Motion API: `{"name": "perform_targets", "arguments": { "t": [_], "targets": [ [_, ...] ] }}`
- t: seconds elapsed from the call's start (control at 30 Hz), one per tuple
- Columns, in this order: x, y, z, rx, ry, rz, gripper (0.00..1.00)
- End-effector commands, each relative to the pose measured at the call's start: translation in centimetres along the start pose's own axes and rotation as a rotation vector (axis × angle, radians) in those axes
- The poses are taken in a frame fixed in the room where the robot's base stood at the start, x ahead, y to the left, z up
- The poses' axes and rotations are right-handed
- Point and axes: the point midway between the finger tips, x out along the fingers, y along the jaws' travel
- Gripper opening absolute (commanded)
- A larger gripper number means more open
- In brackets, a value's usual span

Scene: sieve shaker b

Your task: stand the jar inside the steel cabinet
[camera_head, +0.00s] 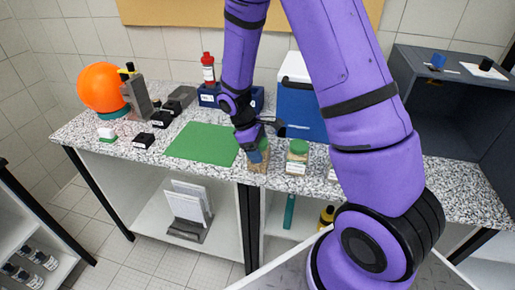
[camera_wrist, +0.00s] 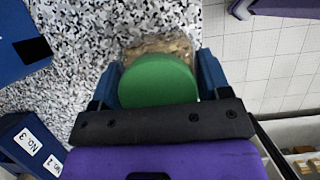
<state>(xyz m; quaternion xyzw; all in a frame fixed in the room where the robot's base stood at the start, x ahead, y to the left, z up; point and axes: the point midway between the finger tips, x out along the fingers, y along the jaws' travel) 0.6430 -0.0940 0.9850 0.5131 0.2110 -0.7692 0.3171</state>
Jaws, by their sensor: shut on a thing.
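A clear jar with a green lid and tan contents (camera_head: 259,166) is at the counter's front edge, partly hidden by my gripper (camera_head: 257,148). In the wrist view the round green lid (camera_wrist: 158,80) sits between the two blue fingers of my gripper (camera_wrist: 158,85), which are shut on the jar. The jar looks upright; I cannot tell whether its base touches the counter. The dark grey steel cabinet (camera_head: 488,150) stands at the right end of the counter with its front open. My arm hides part of its left side.
A second green-lidded jar (camera_head: 297,157) stands just right of the held one. A blue cooler box (camera_head: 302,112) is behind it. A green mat (camera_head: 200,143) lies to the left. Small items lie on the cabinet's top. The speckled counter (camera_head: 455,185) shows bare before the cabinet.

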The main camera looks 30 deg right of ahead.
Motion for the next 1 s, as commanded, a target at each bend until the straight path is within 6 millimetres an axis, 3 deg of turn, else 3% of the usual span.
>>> {"name": "perform_targets", "arguments": {
  "t": [0.2, 0.23, 0.3, 0.33, 0.67, 0.83, 1.0],
  "targets": [
    [0.3, 0.0, -0.1, 0.0, -0.001, 0.0, 0.32],
    [0.3, 0.0, -0.1, 0.0, 0.0, 0.0, 0.77],
    [0.2, 0.0, -0.1, 0.0, 0.0, 0.0, 0.93],
    [0.2, 0.0, -0.1, 0.0, 0.0, 0.0, 0.96],
    [-0.1, 0.0, 0.0, 0.0, 0.001, 0.0, 0.96],
    [-2.1, 0.1, 0.0, 0.0, 0.004, 0.002, 0.96],
    [-5.6, 0.0, 0.0, 0.001, 0.004, 0.003, 0.96]
  ]
}}
